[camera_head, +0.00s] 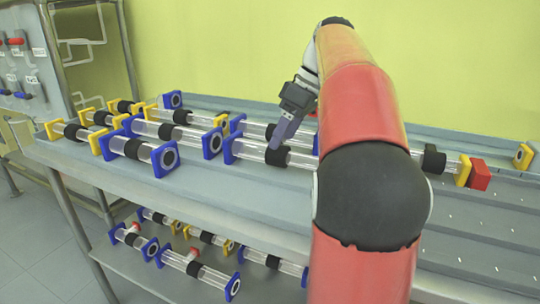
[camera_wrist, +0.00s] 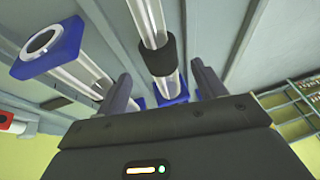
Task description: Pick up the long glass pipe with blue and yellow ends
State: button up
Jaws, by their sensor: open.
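A long glass pipe (camera_head: 248,151) lies on the upper shelf, with a blue end (camera_head: 228,150) on the left and a yellow end (camera_head: 463,170) on the right. It has black bands, and my arm hides its middle. My gripper (camera_head: 276,146) is open, with its fingers down at the pipe's left black band (camera_head: 278,157). In the wrist view, a glass pipe with a black band (camera_wrist: 161,55) and a blue end (camera_wrist: 171,90) runs between the open fingers of my gripper (camera_wrist: 161,72). I cannot tell whether the fingers touch it.
Several shorter glass pipes with blue or yellow ends (camera_head: 138,150) lie to the left on the grey shelf (camera_head: 480,215). A red block (camera_head: 480,174) adjoins the yellow end. More pipes (camera_head: 197,267) lie on the lower shelf. The shelf's front right is free. A yellow-green wall (camera_head: 220,40) stands behind.

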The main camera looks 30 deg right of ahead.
aim_at(278, 157)
jog(key=x, duration=0.4)
jog(key=shift+w+a+f+b, duration=0.2)
jog(key=shift+a+b, duration=0.1)
jog(key=shift+b, duration=0.05)
jog(key=c, duration=1.3)
jog(key=shift+o, duration=0.2)
